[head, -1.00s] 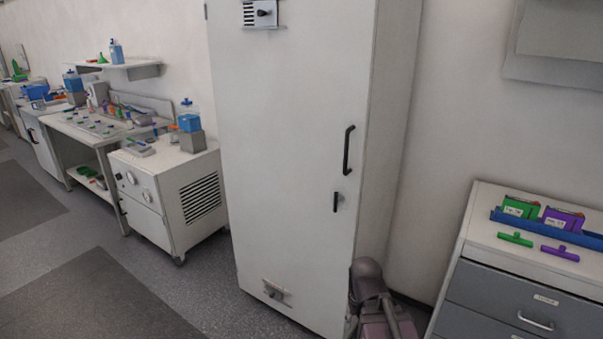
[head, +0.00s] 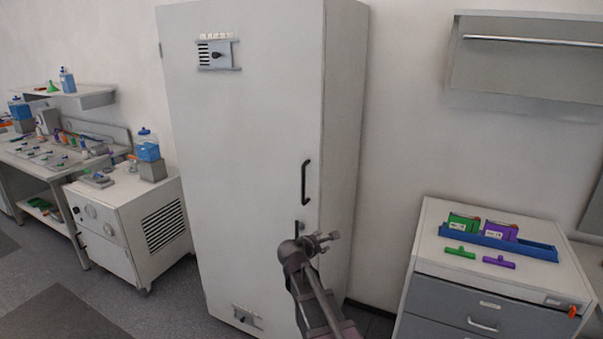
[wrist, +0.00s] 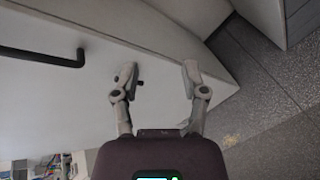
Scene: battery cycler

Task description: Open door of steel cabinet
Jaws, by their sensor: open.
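The tall white steel cabinet (head: 240,130) stands in the middle of the head view with its door closed. A black vertical handle (head: 306,182) is on the right side of the door, and it shows as a dark bar at upper left in the wrist view (wrist: 40,54). A small dark latch (head: 297,227) sits below the handle, partly hidden by my arm. My gripper (head: 330,240) is open and empty, below and slightly right of the handle, apart from it. In the wrist view my gripper's spread fingers (wrist: 158,72) are near the door's edge.
A drawer unit (head: 420,250) with a blue tray (head: 540,250) stands to the right. A white wheeled unit (head: 115,235) stands left of the cabinet. A wall shelf (head: 520,75) hangs at upper right. Grey floor shows at lower left.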

